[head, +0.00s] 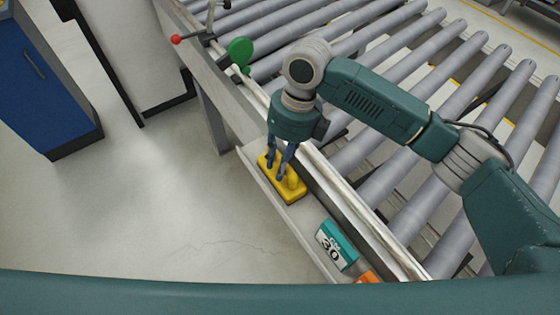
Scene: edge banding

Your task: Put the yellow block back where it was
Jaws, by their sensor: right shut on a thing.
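The yellow block (292,190) is a flat yellow piece with a raised knob on top. It is at the narrow ledge along the near side of the roller conveyor; I cannot tell whether it rests fully on the ledge. My right gripper (281,173) points down at the block, its dark fingers shut on the block's raised part. The fingers hide part of the block's top. My left gripper is not in view.
A teal and white block with printed marks (337,246) and an orange block (368,278) sit farther along the ledge (306,221). The conveyor rollers (405,78) lie behind. A green disc (240,52) and a red-knobbed lever (177,39) stand at upper left.

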